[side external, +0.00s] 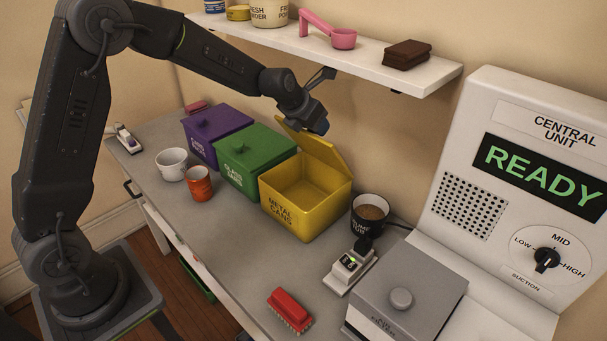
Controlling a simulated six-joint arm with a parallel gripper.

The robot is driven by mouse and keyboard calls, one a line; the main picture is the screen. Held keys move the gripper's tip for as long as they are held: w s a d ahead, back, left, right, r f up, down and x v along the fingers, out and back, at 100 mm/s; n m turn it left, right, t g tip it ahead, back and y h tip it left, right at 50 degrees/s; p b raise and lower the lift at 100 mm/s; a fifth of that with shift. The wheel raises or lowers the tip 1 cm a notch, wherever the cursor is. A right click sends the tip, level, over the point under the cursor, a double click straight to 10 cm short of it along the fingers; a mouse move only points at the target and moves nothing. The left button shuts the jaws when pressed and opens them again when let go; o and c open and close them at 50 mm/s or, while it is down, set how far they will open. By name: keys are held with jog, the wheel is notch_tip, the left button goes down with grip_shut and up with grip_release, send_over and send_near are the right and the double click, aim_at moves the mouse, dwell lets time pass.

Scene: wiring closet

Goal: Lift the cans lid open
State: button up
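The yellow bin (298,205), marked "METAL CANS", stands on the grey counter. Its yellow lid (322,154) is raised and tilted up along the back side, so the inside of the bin shows and looks empty. My gripper (314,122) is at the upper edge of the raised lid, close to it or touching it. The gripper is small and dark here, and its fingers cannot be made out. Whether it holds the lid's edge or knob cannot be told.
A green bin (247,165) and a purple bin (211,133), both shut, stand left of the yellow one. A dark tub (368,214) stands close on its right. A white shelf (350,65) hangs above. A red brush (289,309) lies in front.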

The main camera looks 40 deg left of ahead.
jog(key=shift+o, duration=1)
